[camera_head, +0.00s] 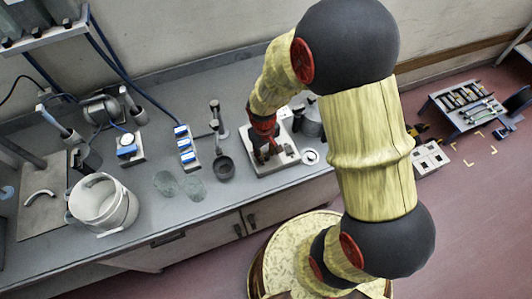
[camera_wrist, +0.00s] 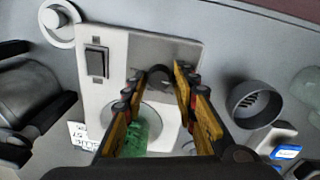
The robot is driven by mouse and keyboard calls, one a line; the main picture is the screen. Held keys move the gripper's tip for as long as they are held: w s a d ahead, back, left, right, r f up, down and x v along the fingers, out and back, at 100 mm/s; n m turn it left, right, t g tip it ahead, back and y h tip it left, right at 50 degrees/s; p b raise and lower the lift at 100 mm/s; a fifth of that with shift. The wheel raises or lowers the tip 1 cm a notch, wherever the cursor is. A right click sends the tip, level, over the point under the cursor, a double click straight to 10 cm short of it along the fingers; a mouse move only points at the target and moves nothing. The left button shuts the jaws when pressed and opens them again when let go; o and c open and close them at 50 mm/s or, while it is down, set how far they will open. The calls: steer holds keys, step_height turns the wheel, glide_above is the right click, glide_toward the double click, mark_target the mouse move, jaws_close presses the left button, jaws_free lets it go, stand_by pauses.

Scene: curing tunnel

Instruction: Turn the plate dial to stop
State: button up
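The plate unit (camera_head: 284,163) is a pale box on the grey bench, under my gripper in the head view. In the wrist view its white body (camera_wrist: 117,45) bears a dark rocker switch, a grey panel and a round plate. A dark round dial (camera_wrist: 158,76) sits at the panel between my fingertips. My gripper (camera_wrist: 159,80) is open, its fingers either side of the dial with small gaps seeming to show. In the head view my gripper (camera_head: 264,153) is low over the unit and the dial cannot be made out. Any dial marking is hidden or too small.
Green glass (camera_wrist: 138,137) shows between my fingers over the round plate. A dark cup (camera_wrist: 254,102) stands right of the unit in the wrist view. A white ring (camera_head: 310,157) and a grey canister (camera_head: 312,121) are close by. A white bucket (camera_head: 101,202) stands far left.

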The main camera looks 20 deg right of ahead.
steer(key=shift+o, duration=1.2)
step_height(320, 180, up, 12)
steer(key=shift+a, duration=0.3)
steer(key=shift+s, duration=0.1)
